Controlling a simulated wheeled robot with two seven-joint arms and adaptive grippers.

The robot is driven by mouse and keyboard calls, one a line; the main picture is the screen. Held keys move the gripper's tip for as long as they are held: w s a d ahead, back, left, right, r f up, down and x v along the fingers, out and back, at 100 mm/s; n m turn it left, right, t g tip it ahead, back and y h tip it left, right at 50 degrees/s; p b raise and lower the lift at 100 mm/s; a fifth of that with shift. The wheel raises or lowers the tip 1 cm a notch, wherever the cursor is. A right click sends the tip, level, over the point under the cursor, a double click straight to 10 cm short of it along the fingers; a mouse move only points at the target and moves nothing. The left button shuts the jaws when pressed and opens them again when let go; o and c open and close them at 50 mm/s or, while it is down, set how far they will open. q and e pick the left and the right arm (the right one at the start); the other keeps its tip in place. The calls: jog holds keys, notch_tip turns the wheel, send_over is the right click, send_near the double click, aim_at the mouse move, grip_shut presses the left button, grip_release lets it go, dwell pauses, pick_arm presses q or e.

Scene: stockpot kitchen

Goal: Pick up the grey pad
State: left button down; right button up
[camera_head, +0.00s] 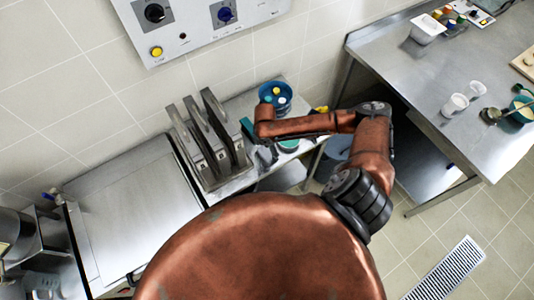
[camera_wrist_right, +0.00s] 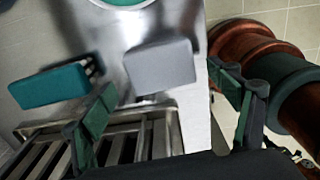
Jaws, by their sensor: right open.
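In the right wrist view the grey pad (camera_wrist_right: 160,65) is a pale grey block lying on the steel counter, close to the metal rack. My right gripper (camera_wrist_right: 166,82) is open, with one green-black finger to each side of the pad's near end and nothing between them held. In the head view my right gripper (camera_head: 263,156) is small and dark beside the rack, under my copper arm. My left gripper is not in view.
A teal block (camera_wrist_right: 48,86) lies left of the pad. A slatted metal rack (camera_wrist_right: 90,145) is at the near side. A green round dish (camera_head: 288,145) and a blue bowl (camera_head: 275,95) stand on the counter. Upright metal holders (camera_head: 210,140) stand to the left.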

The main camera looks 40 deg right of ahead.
notch_tip(320, 180, down, 2)
jog(key=shift+s+f, duration=0.1)
jog(key=shift+s, duration=0.05)
jog(key=shift+f, duration=0.3)
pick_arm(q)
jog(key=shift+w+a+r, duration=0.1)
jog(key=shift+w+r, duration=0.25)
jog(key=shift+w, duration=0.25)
pick_arm(e)
jog(key=c, duration=1)
